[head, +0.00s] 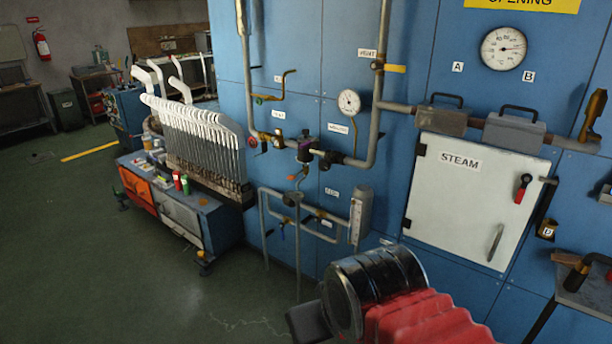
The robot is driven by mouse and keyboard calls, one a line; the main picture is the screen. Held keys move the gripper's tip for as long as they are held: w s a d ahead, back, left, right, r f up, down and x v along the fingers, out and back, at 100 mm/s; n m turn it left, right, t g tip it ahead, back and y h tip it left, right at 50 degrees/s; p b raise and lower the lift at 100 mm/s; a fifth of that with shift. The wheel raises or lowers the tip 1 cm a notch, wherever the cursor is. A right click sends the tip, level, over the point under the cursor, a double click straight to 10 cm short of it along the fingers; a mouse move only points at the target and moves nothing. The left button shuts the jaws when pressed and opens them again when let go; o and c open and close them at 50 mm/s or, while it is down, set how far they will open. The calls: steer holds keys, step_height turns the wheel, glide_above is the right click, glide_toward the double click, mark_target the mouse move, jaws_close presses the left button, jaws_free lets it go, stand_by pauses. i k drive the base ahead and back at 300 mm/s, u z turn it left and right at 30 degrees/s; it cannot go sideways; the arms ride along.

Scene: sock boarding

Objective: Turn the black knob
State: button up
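A dark, round knob-like part (329,160) sits on the pipework in the middle of the blue panel wall, at the lower end of a grey pipe bend. It looks black, but it is small and its exact shape is hard to make out. A dark valve body (305,150) with a purplish top is just left of it. I cannot be sure which of these is the black knob. My arm, with a shiny black joint and a red bellows, reaches in at the bottom right, well below the pipework. No gripper fingers show.
A white STEAM door (472,200) with a red-and-black lever (523,188) is at the right. A round gauge (349,102) hangs above the valves. A cart (180,208) with a rack of white forms stands at the left. Green floor (90,270) is clear at the lower left.

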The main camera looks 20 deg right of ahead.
mark_target(324, 166)
steer(key=u, duration=0.3)
steer(key=k, duration=0.7)
steer(key=z, duration=0.2)
steer(key=i, duration=0.6)
steer(key=z, duration=0.4)
steer(key=i, duration=1.5)
steer(key=u, duration=0.75)
